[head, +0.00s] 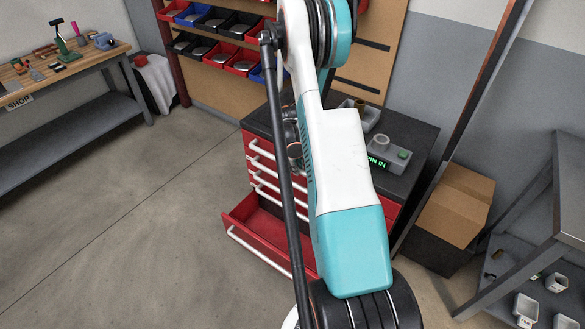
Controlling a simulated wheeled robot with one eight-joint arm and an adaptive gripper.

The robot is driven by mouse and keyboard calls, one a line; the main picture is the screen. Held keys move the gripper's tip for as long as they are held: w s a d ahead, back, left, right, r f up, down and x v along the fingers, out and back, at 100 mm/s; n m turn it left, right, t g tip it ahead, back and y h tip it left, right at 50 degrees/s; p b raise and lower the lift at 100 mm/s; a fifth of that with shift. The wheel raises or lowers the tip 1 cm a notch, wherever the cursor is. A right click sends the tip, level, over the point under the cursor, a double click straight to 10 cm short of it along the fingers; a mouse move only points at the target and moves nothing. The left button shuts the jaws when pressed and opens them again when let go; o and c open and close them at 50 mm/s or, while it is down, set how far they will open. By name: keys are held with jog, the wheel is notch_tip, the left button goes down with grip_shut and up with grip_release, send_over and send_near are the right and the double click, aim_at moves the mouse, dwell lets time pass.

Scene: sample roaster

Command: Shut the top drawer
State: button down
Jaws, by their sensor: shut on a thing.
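A red drawer cabinet (248,171) with a dark top (408,160) stands in the middle of the head view. Its top drawer (261,149) has a white bar handle and looks flush or nearly so with the fronts below. A small gap cannot be ruled out. The right part of its front is hidden behind my white and teal arm. A low drawer (248,213) of the same cabinet stands well open. My gripper is hidden behind my arm, so its hold and its distance from the drawer do not show.
A grey device with a green display (387,152) and a tray (366,117) sit on the cabinet top. A cardboard box (455,200) and a metal rack (560,200) stand at the right. A workbench (70,75) is at the left. The floor (130,225) between is clear.

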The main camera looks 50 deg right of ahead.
jog(key=c, duration=1.5)
grip_release()
jog(key=shift+d, duration=0.3)
jog(key=shift+a+r, duration=0.1)
jog(key=r, duration=0.4)
jog(key=a+r, duration=0.1)
jog(key=r, duration=0.2)
jog(key=a+r, duration=0.1)
jog(key=r, duration=0.3)
jog(key=shift+s+a+r, duration=0.1)
jog(key=shift+a+r, duration=0.05)
jog(key=shift+r, duration=0.15)
